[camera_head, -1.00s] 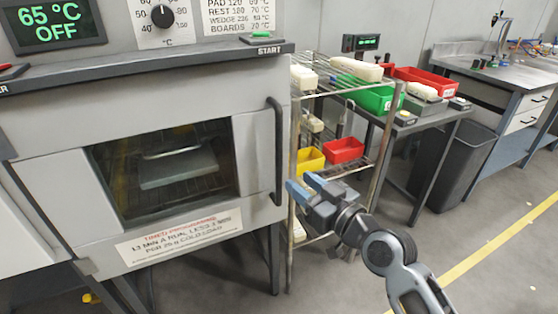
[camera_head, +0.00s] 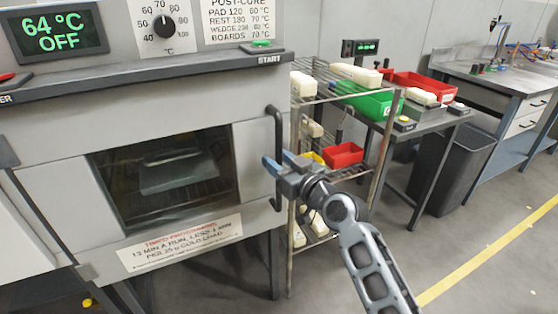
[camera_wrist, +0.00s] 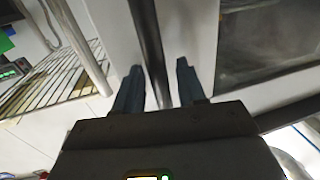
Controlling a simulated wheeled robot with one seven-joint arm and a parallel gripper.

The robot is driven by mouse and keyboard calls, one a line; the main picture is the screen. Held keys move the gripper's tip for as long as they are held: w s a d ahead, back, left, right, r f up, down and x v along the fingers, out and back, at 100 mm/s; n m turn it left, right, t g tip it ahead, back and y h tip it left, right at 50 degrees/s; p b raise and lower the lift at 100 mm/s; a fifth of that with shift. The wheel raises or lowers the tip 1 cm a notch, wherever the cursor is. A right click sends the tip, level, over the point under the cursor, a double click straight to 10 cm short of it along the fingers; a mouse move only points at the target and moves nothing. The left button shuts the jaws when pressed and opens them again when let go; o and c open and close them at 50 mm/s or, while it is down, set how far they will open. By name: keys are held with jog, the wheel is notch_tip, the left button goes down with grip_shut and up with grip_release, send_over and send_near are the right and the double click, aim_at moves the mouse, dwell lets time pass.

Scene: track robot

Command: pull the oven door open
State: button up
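The oven door (camera_head: 55,190) is shut, with a dark window (camera_head: 165,175) through which a tray shows on a rack. Its dark vertical bar handle (camera_head: 276,130) is at the door's right side. My gripper (camera_head: 276,165) is at the lower half of the handle. In the wrist view the handle (camera_wrist: 148,45) runs between the two blue fingers of my gripper (camera_wrist: 158,90). The fingers are apart, with a gap on each side of the bar. The display (camera_head: 57,30) reads 64 °C OFF.
A wire rack (camera_head: 330,90) with trays and bins stands close to the right of the oven. A table with a green bin (camera_head: 372,102) and a grey waste bin (camera_head: 452,168) stand farther right. Floor in front at the right is clear.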

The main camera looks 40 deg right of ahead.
grip_shut()
dwell(0.3)
dwell(0.3)
